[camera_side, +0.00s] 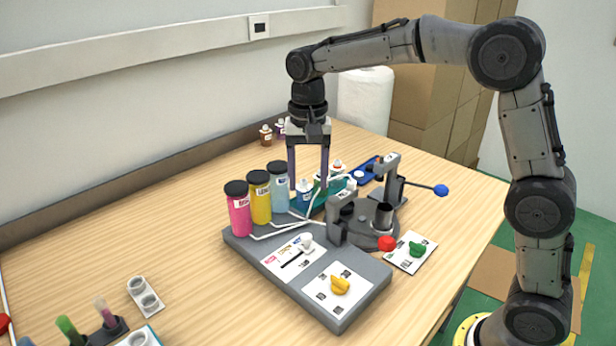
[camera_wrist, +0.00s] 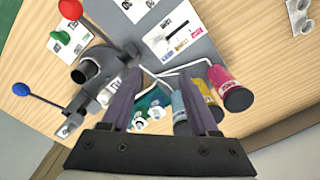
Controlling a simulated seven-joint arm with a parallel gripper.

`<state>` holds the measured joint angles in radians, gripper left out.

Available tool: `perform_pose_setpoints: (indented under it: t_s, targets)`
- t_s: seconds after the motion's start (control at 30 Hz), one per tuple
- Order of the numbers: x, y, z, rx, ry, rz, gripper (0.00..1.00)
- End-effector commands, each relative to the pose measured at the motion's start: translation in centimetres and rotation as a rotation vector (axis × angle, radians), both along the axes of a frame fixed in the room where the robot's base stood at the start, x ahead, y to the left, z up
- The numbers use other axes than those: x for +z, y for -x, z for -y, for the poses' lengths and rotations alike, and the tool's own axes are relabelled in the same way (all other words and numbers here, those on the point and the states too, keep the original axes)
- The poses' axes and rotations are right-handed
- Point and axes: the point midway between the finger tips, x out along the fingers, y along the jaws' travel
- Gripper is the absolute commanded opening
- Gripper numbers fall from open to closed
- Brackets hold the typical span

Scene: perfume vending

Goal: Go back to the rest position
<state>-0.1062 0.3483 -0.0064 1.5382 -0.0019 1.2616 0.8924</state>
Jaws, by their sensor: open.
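My gripper (camera_side: 308,180) is open, its two long fingers pointing down over the teal tray (camera_side: 302,203) behind the vending station. A small white bottle (camera_side: 304,187) stands on the tray, near and below the fingertips; in the side view it shows between the fingers. In the wrist view my gripper (camera_wrist: 168,90) has its fingers spread apart with nothing clamped between them. Small bottles (camera_wrist: 148,115) show beyond the fingers there. I cannot tell whether either finger touches a bottle.
Pink (camera_side: 238,208), yellow (camera_side: 260,197) and light-blue (camera_side: 279,187) capped bottles stand close left of the gripper. A lever press with a blue ball handle (camera_side: 441,190) is to the right. A grey base (camera_side: 330,262) with a yellow knob (camera_side: 340,285) lies in front. White tubes run between.

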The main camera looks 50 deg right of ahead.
Motion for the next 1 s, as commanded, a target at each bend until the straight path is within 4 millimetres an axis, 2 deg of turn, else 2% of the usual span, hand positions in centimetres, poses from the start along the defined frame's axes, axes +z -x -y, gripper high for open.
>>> perform_pose_setpoints:
  t_s: [0.27, 0.37, 0.43, 0.6, 0.7, 0.87, 1.0]
  targets:
    - [0.2, 0.0, 0.1, -0.002, -0.001, 0.005, 0.61]
    - [1.9, 0.2, 0.4, -0.008, -0.005, 0.045, 0.61]
    - [3.9, 1.1, 0.8, -0.016, -0.008, 0.085, 0.61]
    - [8.1, 6.2, 2.1, -0.02, -0.014, 0.182, 0.61]
    - [9.5, 9.7, 2.8, 0.018, -0.011, 0.24, 0.61]
    - [10.0, 15.5, 3.6, 0.121, 0.008, 0.329, 0.61]
    - [8.9, 20.2, 4.2, 0.242, 0.04, 0.399, 0.61]
